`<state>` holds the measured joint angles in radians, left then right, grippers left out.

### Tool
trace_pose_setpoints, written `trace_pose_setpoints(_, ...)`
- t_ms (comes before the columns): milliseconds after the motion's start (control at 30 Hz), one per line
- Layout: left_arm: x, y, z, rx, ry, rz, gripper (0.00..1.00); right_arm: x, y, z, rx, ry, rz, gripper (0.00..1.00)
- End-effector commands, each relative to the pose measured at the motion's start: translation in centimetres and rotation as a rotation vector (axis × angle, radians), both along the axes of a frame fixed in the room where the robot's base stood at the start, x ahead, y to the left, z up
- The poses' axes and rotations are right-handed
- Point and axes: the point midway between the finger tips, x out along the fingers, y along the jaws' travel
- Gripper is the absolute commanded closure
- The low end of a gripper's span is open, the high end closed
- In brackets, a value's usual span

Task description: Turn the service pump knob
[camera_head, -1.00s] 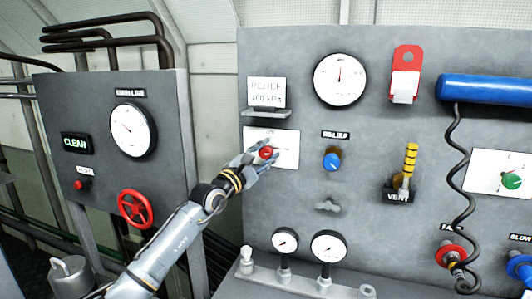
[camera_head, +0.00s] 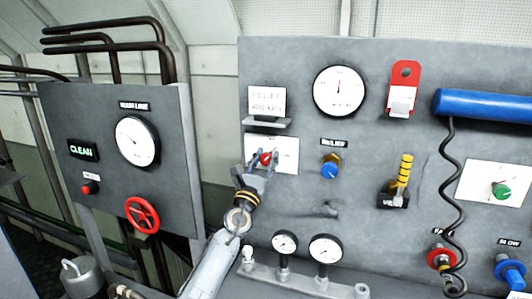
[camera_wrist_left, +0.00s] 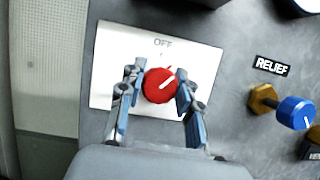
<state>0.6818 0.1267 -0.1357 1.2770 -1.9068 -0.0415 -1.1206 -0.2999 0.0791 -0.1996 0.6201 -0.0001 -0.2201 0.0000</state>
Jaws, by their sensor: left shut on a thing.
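The red knob (camera_head: 265,158) sits on a white plate (camera_head: 288,155) on the grey panel. My left gripper (camera_head: 264,161) is at the knob, with one finger on each side. In the left wrist view the red knob (camera_wrist_left: 160,85) lies between the fingertips (camera_wrist_left: 160,90), and the gripper is shut on it. The knob's white mark slants toward the upper right. The word OFF shows on the plate (camera_wrist_left: 115,60) above it; other lettering is hidden or too small to read. My right gripper is not in view.
To the right are a blue relief knob (camera_head: 330,168), a yellow vent lever (camera_head: 403,172) and a green knob (camera_head: 501,190). A small shelf (camera_head: 267,122) juts out above the plate. Gauges (camera_head: 325,248) stand below. A red handwheel (camera_head: 142,214) is on the left cabinet.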

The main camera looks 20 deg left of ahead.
Motion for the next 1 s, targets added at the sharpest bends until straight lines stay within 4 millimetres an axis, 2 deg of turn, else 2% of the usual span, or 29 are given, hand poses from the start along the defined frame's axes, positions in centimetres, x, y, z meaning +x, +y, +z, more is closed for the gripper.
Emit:
trace_pose_setpoints(100, 0.0, -0.1, 0.1, -0.115, 0.007, -0.001, 0.97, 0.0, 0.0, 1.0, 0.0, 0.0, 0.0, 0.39)
trace_pose_setpoints(500, 0.0, 0.1, 0.1, -0.456, 0.016, 0.001, 0.97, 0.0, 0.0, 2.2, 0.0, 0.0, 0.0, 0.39)
trace_pose_setpoints(700, 0.0, 0.1, 0.0, -0.573, 0.02, -0.001, 0.97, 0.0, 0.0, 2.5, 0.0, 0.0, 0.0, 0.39)
trace_pose_setpoints(1000, 0.0, 0.1, 0.0, -0.656, 0.022, 0.001, 0.97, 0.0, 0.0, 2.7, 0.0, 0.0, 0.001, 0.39)
